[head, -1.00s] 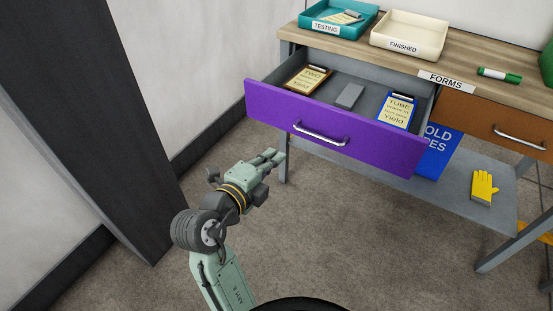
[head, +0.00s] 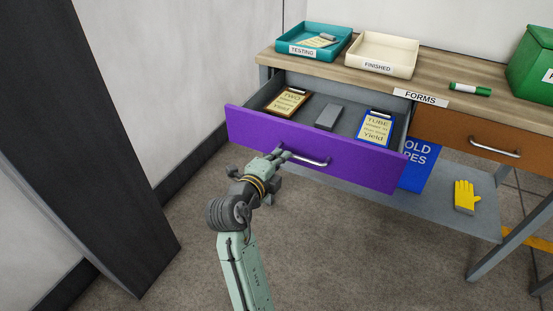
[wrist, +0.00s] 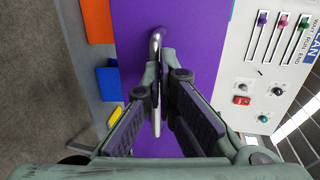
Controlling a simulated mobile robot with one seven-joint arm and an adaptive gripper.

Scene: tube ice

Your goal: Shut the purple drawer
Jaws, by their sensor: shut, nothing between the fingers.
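The purple drawer (head: 330,158) hangs open under the wooden tabletop, its inside in view. Its silver bar handle (head: 305,160) is on the front face. In the head view my gripper (head: 283,153) is at the drawer front, by the handle's left end. The purple front (wrist: 190,30) fills the middle of the wrist view, and the handle (wrist: 157,42) stands at my fingertips there. My gripper is shut with nothing between the fingers. I cannot tell whether the fingertips touch the handle or the front.
The drawer holds a brown clipboard (head: 287,101), a grey block (head: 328,117) and a blue clipboard (head: 375,128). A brown drawer (head: 470,136) is to the right. A yellow glove (head: 465,196) lies on the lower shelf. A dark post (head: 85,140) stands at left.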

